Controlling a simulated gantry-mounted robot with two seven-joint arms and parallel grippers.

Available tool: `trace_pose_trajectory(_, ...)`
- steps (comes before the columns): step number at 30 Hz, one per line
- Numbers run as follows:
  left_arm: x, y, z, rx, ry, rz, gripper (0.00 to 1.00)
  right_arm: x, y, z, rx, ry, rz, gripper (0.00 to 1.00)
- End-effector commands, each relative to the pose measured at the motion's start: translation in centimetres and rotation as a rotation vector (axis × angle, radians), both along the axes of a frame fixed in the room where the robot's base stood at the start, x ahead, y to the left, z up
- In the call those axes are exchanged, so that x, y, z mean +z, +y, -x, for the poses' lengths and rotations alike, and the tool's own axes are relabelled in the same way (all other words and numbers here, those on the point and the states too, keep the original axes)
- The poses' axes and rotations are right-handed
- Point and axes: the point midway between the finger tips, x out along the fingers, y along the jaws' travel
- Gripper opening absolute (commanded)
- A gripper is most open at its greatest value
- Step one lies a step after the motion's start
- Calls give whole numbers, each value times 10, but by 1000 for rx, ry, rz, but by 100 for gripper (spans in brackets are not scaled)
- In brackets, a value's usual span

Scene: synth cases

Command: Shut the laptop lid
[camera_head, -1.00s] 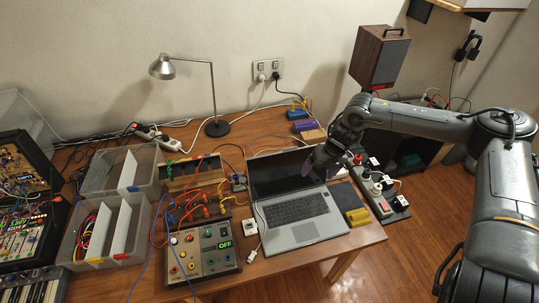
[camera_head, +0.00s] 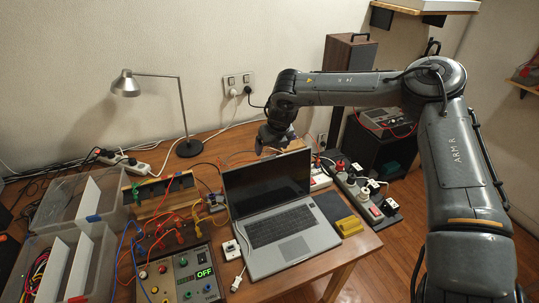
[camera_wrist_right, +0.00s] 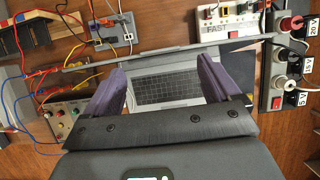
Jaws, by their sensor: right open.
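The silver laptop stands open on the wooden desk, its dark screen lid (camera_head: 268,184) raised and its keyboard base (camera_head: 284,228) flat. My right gripper (camera_head: 270,138) is by the lid's upper edge near its right half, partly hidden in the head view. In the right wrist view, the purple fingers of my open right gripper (camera_wrist_right: 162,68) are spread, with nothing between them. The lid (camera_wrist_right: 170,54) shows nearly edge-on just past the fingertips, and the keyboard (camera_wrist_right: 165,88) shows between the fingers. I cannot tell whether they touch the lid. My left gripper is out of view.
A control box (camera_head: 183,274) with knobs and cables stands left of the laptop. A lamp (camera_head: 187,147) stands behind. The base's keyboard is clear.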

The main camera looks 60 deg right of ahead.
Motion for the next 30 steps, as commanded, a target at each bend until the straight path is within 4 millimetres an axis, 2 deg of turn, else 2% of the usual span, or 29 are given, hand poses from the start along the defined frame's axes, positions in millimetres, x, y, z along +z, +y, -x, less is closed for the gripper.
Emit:
trace_pose_trajectory(3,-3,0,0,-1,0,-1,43,-19,-4,-5,-1,3,0,89)
trace_pose_trajectory(9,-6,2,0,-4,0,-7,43,-38,-9,-12,0,1,0,89)
trace_pose_trajectory(15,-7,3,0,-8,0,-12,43,-47,-11,-16,0,0,0,89)
trace_pose_trajectory(24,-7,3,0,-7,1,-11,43,-47,-12,-16,0,-1,0,89)
trace_pose_trajectory(26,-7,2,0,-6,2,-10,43,-47,-11,-16,0,-1,0,82)
trace_pose_trajectory(30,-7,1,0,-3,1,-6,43,-47,-11,-16,0,-1,-1,60)
